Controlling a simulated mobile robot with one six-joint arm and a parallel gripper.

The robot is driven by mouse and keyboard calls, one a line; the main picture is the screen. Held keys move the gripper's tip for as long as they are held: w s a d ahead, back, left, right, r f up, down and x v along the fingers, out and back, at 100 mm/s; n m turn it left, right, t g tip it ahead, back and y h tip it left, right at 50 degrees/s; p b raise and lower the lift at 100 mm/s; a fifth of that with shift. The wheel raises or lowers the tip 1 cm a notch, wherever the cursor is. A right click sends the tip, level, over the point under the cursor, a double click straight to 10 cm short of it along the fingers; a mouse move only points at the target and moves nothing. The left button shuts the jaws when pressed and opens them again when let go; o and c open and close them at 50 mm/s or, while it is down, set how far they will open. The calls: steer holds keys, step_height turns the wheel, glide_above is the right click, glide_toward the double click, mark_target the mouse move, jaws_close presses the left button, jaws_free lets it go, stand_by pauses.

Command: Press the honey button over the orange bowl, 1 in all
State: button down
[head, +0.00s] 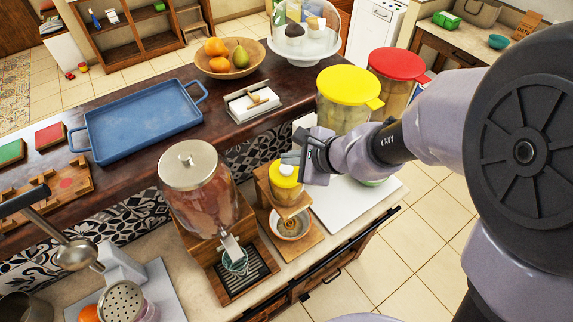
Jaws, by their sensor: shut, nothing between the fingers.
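The honey dispenser (285,193) is a small jar with a yellow top, held in a wooden stand. A white button (287,170) sits on its top. I cannot tell whether the fingertips touch the button.
A big glass dispenser (196,205) with a metal lid stands left of the honey stand. Tall jars with yellow (349,85) and red (397,63) lids stand behind my gripper. A blue tray (143,122) and a fruit bowl (206,68) are on the raised counter.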

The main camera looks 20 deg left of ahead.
mark_target(290, 170)
steer(key=shift+r, duration=0.1)
step_height(290, 170, up, 5)
steer(key=p, duration=0.4)
stand_by(0.7)
steer(key=s+d+f+n+h+b, duration=0.2)
steer(key=s+d+f+n+b, duration=0.1)
steer(key=d+b, duration=0.4)
steer(key=s+d+f+n+t+h+b, duration=0.1)
steer(key=s+d+f+n+h+b, duration=0.1)
steer(key=s+d+f+n+b, duration=0.2)
steer(key=s+d+f+n+h+b, duration=0.2)
steer(key=s+d+f+b, duration=0.3)
steer(key=s+d+b, duration=0.5)
steer(key=n+b, duration=0.1)
steer(key=b, duration=0.2)
steer(key=shift+d+f, duration=0.4)
steer(key=shift+s, duration=0.1)
